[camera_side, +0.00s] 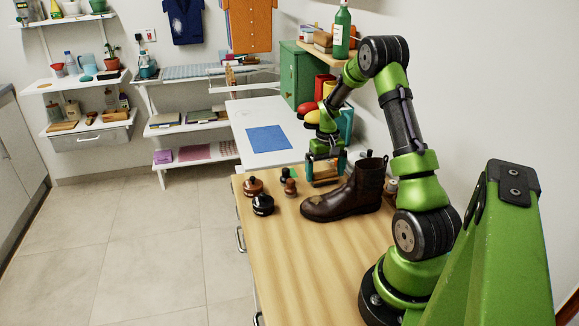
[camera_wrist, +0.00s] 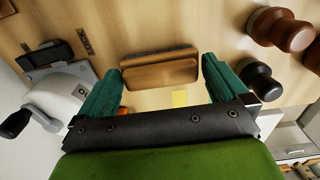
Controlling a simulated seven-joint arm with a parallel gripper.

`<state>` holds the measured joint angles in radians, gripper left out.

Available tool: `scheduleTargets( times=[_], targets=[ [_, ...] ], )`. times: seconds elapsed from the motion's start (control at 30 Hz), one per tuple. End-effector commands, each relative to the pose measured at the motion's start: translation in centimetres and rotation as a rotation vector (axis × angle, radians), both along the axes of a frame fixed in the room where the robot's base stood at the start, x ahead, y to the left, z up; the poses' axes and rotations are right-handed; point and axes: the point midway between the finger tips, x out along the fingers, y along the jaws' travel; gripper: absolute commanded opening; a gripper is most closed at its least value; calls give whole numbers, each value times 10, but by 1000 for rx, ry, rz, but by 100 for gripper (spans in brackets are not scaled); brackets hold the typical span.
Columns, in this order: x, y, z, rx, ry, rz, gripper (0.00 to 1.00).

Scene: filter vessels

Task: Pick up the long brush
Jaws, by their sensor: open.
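The long brush (camera_wrist: 160,72) has a brown wooden back and a dark bristle strip along its far edge. In the wrist view it lies crosswise on the wooden table, in the gap between my fingertips. My gripper (camera_wrist: 162,66) is open, with a green finger off each end of the brush. I cannot tell whether either finger touches it. In the side view my gripper (camera_side: 325,166) points down at the far end of the table, behind the boot, and partly hides the brush.
A dark brown boot (camera_side: 345,194) stands close to my gripper. A grey device with a crank (camera_wrist: 62,95) is left in the wrist view. The table's near part is clear.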

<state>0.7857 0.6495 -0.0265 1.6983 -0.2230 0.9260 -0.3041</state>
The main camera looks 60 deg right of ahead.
Motion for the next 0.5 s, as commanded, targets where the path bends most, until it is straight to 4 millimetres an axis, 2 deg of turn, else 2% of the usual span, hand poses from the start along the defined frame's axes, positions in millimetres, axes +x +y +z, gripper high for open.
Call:
scheduleTargets(
  times=[0.1, 0.3, 0.37, 0.5],
  targets=[
    [0, 0, -8, 0, 0, 0, 100],
    [0, 0, -8, 0, -1, 0, 100],
    [0, 0, -8, 0, 0, 0, 92],
    [0, 0, -8, 1, -1, 0, 71]
  ],
)
